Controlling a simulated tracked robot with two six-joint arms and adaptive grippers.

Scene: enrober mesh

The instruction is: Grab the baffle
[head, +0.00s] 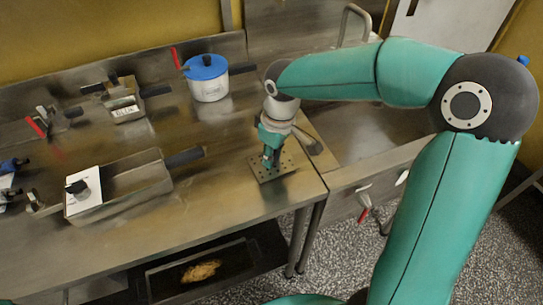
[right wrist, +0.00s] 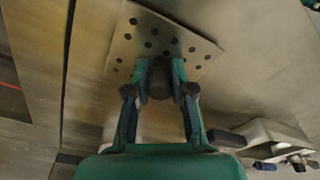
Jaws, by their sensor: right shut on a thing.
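The baffle is a square metal plate with rows of dark holes (head: 282,172) and a dark knob (right wrist: 160,80) in its middle. In the head view it is near the right end of the steel worktop. In the right wrist view the plate (right wrist: 182,38) lies just beyond my fingertips. My right gripper (head: 270,159) points down over the plate and is shut on the knob, one finger on each side. The right gripper (right wrist: 161,74) hides part of the plate. I cannot tell whether the plate touches the worktop. My left gripper is not in view.
A white pot with a blue lid (head: 207,78) stands behind and left of the baffle. A long metal tray (head: 136,178) with a dark handle lies to the left. A tap (head: 356,22) rises behind. Bare worktop (head: 220,195) lies left of the baffle.

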